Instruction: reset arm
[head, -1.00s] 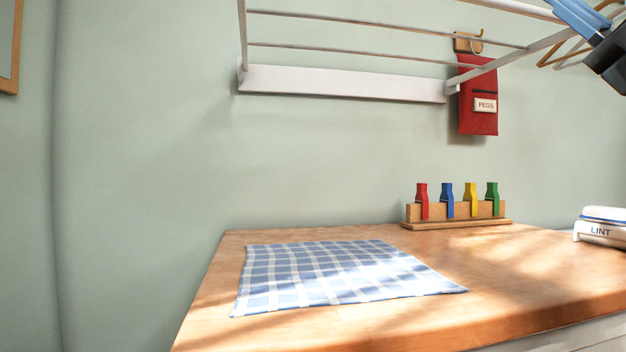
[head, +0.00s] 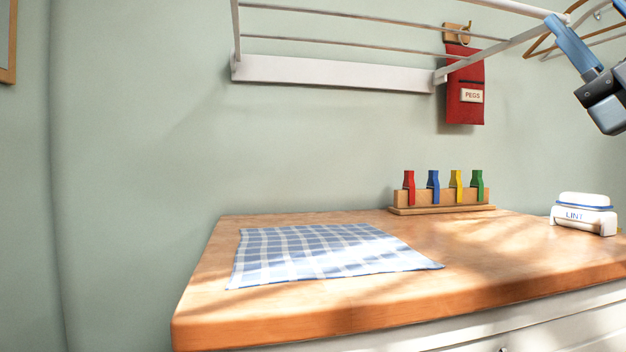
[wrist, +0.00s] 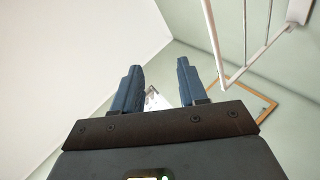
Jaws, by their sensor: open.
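My gripper (wrist: 158,80) shows in the wrist view with its two blue fingers apart and nothing between them. Beyond the fingers are a pale wall, a white rail and a wooden frame. In the head view, part of my gripper (head: 582,52) shows at the upper right edge, beside the white drying rack (head: 335,75). It is raised well above the wooden counter (head: 480,265) and clear of the things on it. I cannot tell whether it touches the rack.
A blue checked cloth (head: 325,252) lies flat on the counter. A wooden holder (head: 445,207) with several coloured pegs stands at the back. A white lint box (head: 583,216) is at the right. A red peg bag (head: 465,85) hangs on the wall. The front right counter is clear.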

